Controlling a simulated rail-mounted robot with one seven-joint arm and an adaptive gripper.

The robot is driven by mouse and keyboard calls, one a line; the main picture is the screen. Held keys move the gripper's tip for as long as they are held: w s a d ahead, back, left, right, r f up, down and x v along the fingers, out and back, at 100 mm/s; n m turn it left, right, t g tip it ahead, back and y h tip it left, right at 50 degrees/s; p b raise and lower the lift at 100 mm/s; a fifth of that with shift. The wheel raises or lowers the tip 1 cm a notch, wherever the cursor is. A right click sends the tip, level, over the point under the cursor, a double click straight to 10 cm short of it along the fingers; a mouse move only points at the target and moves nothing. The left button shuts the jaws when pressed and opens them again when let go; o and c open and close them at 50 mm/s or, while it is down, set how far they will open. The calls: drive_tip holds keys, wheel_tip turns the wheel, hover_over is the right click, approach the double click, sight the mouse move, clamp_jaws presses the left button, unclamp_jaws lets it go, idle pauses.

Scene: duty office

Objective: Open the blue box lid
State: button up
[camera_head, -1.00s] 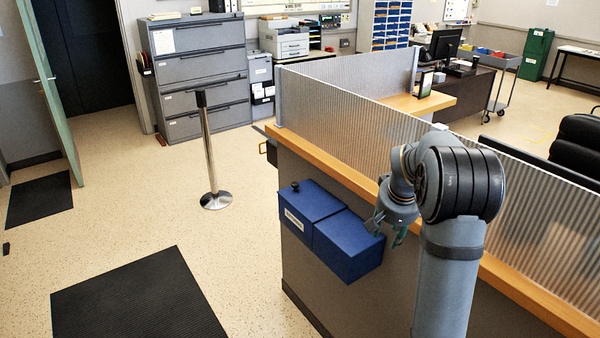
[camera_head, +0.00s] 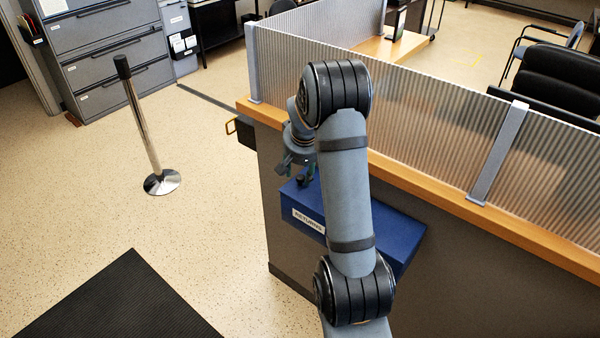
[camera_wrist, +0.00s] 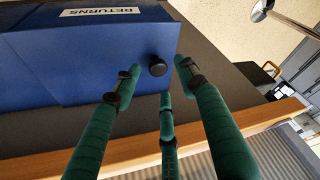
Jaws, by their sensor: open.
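The blue box (camera_head: 402,229) with a white RETURNS label is mounted on the dark side of the counter, below the wooden ledge. My arm hides its middle in the head view. In the wrist view the box (camera_wrist: 85,58) fills the upper left, its lid looking shut, with a round black knob (camera_wrist: 157,66) on it. My gripper (camera_wrist: 160,78) has green fingers spread apart, with the knob between or just beyond their tips; I cannot tell whether they touch it. In the head view my gripper (camera_head: 297,165) is just above the box's left end, close to the knob (camera_head: 302,181).
The wooden ledge (camera_head: 440,190) and ribbed screen (camera_head: 430,120) run along the counter behind my arm. A chrome post (camera_head: 143,120) stands on the open floor at left, near a black mat (camera_head: 125,300). Grey filing cabinets (camera_head: 112,55) stand at the back left.

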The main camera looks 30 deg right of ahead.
drive_tip(key=shift+w+d+f, duration=0.1)
drive_tip(key=shift+d+f, duration=0.05)
drive_tip(key=shift+f, duration=0.3)
drive_tip(key=shift+w+d+f, duration=0.1)
drive_tip(key=shift+d+f, duration=0.05)
drive_tip(key=shift+f, duration=0.3)
drive_tip(key=shift+w+f, duration=0.2)
drive_tip(key=shift+f, duration=0.25)
drive_tip(key=shift+c, duration=0.8)
drive_tip(key=shift+r, duration=0.1)
clamp_jaws()
drive_tip(key=shift+w, duration=0.1)
